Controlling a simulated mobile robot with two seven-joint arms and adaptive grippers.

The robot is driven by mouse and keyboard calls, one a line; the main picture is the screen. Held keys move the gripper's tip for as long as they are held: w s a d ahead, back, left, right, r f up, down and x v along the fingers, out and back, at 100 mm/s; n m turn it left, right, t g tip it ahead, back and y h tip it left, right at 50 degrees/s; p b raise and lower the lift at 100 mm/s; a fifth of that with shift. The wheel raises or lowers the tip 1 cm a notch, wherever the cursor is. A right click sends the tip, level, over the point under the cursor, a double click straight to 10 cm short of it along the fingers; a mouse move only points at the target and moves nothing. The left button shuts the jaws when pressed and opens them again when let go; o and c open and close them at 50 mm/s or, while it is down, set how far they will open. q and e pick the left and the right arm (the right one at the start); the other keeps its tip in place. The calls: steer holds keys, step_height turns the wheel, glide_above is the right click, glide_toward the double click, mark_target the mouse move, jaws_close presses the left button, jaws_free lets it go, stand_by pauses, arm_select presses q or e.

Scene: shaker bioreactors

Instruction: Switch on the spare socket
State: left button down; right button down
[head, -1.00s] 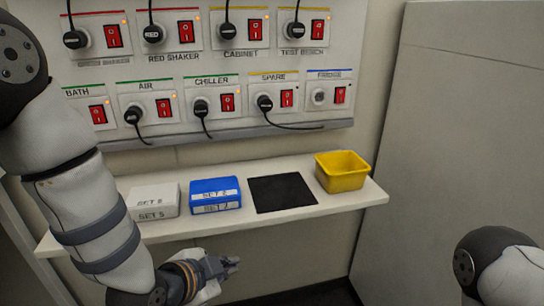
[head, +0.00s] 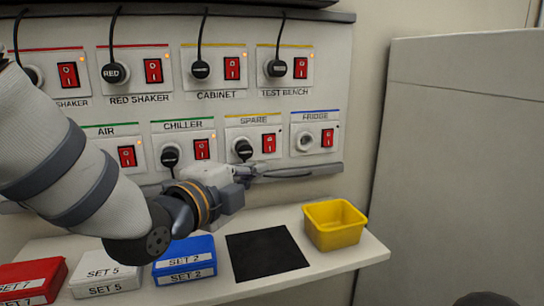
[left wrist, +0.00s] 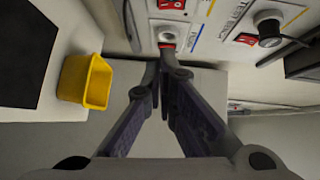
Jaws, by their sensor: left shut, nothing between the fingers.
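The spare socket is under the SPARE label in the lower row of the wall panel. It holds a black plug (head: 243,150) with a red rocker switch (head: 269,143) to its right. I see no orange glow beside that switch, unlike several others. My left gripper (head: 262,171) is shut and empty, just below the spare socket, in front of the panel's bottom edge. In the left wrist view the closed fingers (left wrist: 162,68) point towards the panel, with a red switch at the top edge (left wrist: 171,4). My right gripper is not in view.
The fridge socket (head: 305,140), without a plug, is right of the spare. A shelf (head: 215,290) below carries red, white and blue boxes, a black mat (head: 266,253) and a yellow bin (head: 335,224).

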mark_target(270, 144)
arm_select(q)
steer(key=w+a+b+x, duration=0.1)
steer(key=a+x, duration=0.1)
steer(key=x, duration=1.1)
steer(key=shift+a+f, duration=0.25)
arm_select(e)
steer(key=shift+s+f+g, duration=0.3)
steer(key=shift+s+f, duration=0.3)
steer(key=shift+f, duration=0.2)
arm_select(q)
steer(key=shift+w, duration=0.1)
steer(key=shift+w+a+f+m+b, duration=0.15)
steer(key=shift+w+f+m+b, duration=0.1)
steer(key=shift+w+m+b, duration=0.15)
steer(key=shift+r, duration=0.1)
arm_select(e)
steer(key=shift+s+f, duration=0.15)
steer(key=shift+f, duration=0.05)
